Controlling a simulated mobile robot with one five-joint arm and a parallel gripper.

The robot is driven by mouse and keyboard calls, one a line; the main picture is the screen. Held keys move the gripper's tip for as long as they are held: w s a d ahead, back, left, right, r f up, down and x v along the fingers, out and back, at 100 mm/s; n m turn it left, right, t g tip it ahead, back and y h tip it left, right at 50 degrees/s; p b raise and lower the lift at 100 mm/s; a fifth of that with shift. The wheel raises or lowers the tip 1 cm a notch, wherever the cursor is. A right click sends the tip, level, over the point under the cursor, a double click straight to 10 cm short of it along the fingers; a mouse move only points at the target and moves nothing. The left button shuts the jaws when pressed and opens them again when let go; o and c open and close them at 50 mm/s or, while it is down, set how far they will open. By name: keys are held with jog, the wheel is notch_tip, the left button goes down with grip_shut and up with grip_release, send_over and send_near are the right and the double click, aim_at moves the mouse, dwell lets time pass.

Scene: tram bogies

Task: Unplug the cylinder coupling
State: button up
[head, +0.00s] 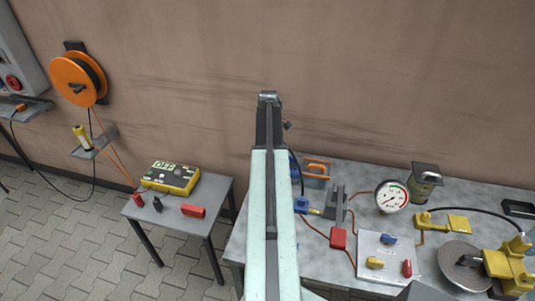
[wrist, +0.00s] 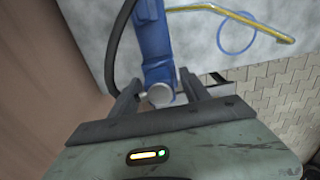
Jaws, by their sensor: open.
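In the wrist view a blue fitting (wrist: 152,45) with a pale round metal end (wrist: 160,94) lies between the fingers of my gripper (wrist: 160,92). A black hose (wrist: 118,45) runs beside it. The fingers are open, one on each side of the round end; I cannot tell whether they touch it. In the head view my arm hides the gripper. A blue part (head: 302,204) shows just right of the arm on the grey bench (head: 310,235). I cannot tell for sure which part is the cylinder coupling.
The bench also bears a pressure gauge (head: 392,196), a white panel (head: 385,245), a yellow cylinder (head: 508,264) and a red block (head: 338,238). A side table (head: 185,218) at left holds a yellow meter (head: 170,178). A yellow pipe (wrist: 240,20) shows in the wrist view.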

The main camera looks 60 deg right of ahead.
dwell(0.3)
grip_shut()
jog(key=shift+r, duration=0.1)
jog(key=shift+r+p, duration=2.95)
jog(key=shift+p, duration=0.1)
